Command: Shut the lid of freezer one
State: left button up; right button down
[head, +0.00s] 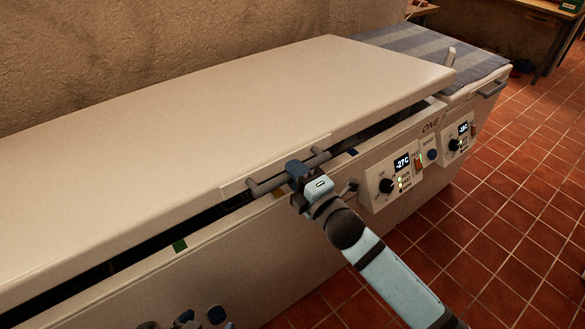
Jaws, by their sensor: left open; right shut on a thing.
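The lid (200,110) of freezer one is a long cream panel. It is slightly raised, with a narrow dark gap between its front edge and the freezer body (240,250). The label ONE shows on the front at the right. A grey bar handle (262,187) is on the lid's front edge. My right gripper (298,170) is shut on this handle; its fingers hide the middle of the bar. My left gripper (187,318) is open, low in front of the freezer, and partly cut off by the bottom edge.
A control panel (392,177) with a knob and a -27°C display is on the front, right of my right gripper. A second freezer with a striped blue-grey cloth (430,48) on top adjoins at the right. Tiled floor (480,230) is clear at the right. A rough wall stands behind.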

notch_tip(320, 180, down, 8)
jog(key=b, duration=0.3)
jog(key=shift+s+d+b, duration=0.25)
jog(key=shift+b, duration=0.05)
jog(key=c, duration=1.4)
grip_release()
jog(key=shift+f, duration=0.1)
jog(key=o, duration=0.4)
pick_arm(q)
jog(key=shift+w+d+f, duration=0.15)
jog(key=shift+w+f, duration=0.05)
jog(key=shift+f, duration=0.25)
jog(key=shift+w+d+f, duration=0.1)
jog(key=shift+w+f, duration=0.05)
jog(key=shift+f, duration=0.25)
jog(key=shift+f, duration=0.1)
pick_arm(e)
jog(key=shift+s, duration=0.1)
